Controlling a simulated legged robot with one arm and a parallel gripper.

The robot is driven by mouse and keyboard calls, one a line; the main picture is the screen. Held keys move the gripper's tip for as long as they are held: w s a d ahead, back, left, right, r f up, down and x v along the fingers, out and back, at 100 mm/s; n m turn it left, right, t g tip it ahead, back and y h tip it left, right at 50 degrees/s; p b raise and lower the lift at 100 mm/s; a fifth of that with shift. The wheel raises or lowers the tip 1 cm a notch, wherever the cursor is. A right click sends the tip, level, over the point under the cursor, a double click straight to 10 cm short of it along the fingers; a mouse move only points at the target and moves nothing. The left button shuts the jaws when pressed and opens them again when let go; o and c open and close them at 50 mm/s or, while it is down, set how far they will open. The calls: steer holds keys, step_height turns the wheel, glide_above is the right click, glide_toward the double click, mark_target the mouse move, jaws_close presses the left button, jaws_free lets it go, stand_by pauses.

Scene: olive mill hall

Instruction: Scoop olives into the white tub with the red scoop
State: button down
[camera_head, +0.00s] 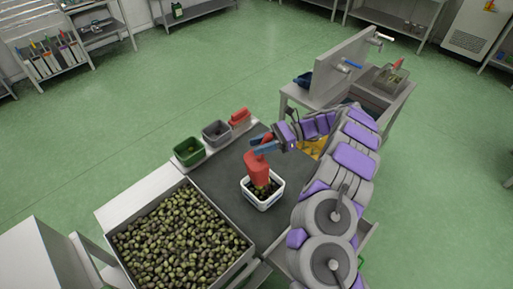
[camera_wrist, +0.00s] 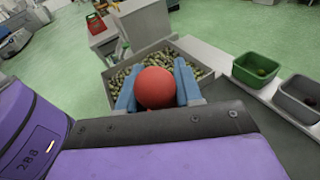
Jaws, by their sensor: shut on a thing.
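The red scoop (camera_head: 257,168) is held upright over the white tub (camera_head: 263,203), its lower end at or inside the tub's opening. Dark olives (camera_head: 264,189) show in the tub, beside the scoop. My gripper (camera_head: 264,145) is shut on the scoop's handle. In the wrist view the round red end of the scoop (camera_wrist: 155,87) sits between the blue fingers of my gripper (camera_wrist: 157,92). The large bin (camera_head: 243,262) of green and dark olives (camera_head: 175,240) stands at the lower left. Whether the scoop still holds olives is hidden.
A green container (camera_head: 189,152), a grey container (camera_head: 216,133) and a red object (camera_head: 240,115) line the table's far left edge. A dark work surface (camera_head: 218,178) lies bare left of the tub. A sink stand (camera_head: 335,75) with taps is behind my arm.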

steer(key=shift+w+d+f, duration=0.15)
steer(key=shift+d+f, duration=0.1)
steer(key=shift+d, duration=0.4)
steer(key=shift+w+d+r+y+p, duration=0.15)
steer(key=shift+w+d+y+p, duration=0.2)
steer(key=shift+p, duration=0.35)
steer(key=shift+d+p, duration=0.15)
steer(key=shift+p, duration=0.4)
steer(key=shift+d+p, duration=0.1)
steer(key=shift+p, duration=0.25)
steer(key=shift+d+g+y+p, duration=0.1)
steer(key=shift+g+y+p, duration=0.25)
steer(key=shift+p, duration=0.55)
steer(key=p, duration=0.1)
steer(key=d+f+p, duration=0.1)
steer(key=p, duration=0.1)
steer(key=shift+w+d+m+p, duration=0.2)
steer(key=shift+w+m+p, duration=0.1)
steer(key=shift+w, duration=0.1)
steer(key=shift+f+y, duration=0.1)
steer(key=shift+y, duration=0.2)
